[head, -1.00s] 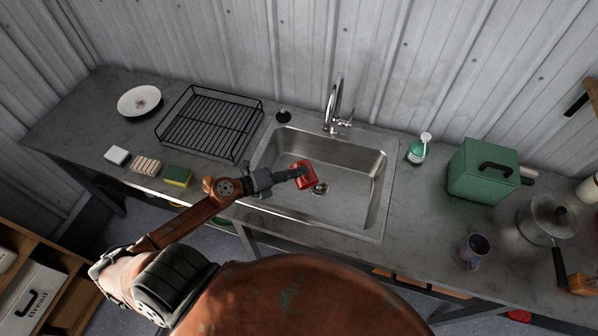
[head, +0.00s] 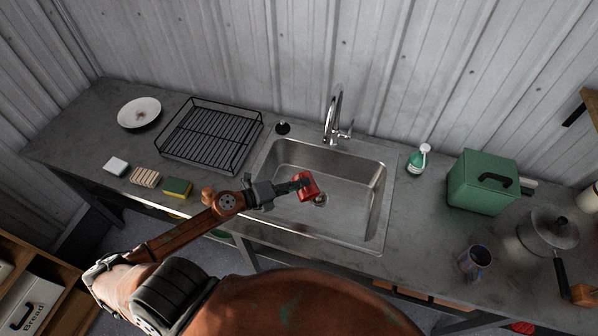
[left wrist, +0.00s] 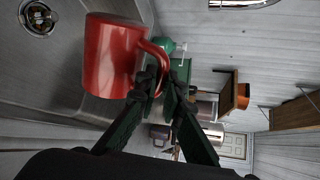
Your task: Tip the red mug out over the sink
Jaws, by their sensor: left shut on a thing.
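The red mug (head: 306,187) is held in the air over the sink (head: 345,222), near its drain (head: 320,200). My left gripper (head: 294,184) reaches in from the left and is shut on the mug's handle. In the left wrist view the red mug (left wrist: 110,57) hangs beside the fingertips of my left gripper (left wrist: 163,88), its handle between them. The drain (left wrist: 38,18) shows at the upper left there. The mug looks tilted well over on its side. I cannot see inside it. My right gripper is not in view.
The faucet (head: 334,115) stands behind the sink. A black dish rack (head: 210,135), a plate (head: 139,112) and sponges (head: 177,187) are on the left.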

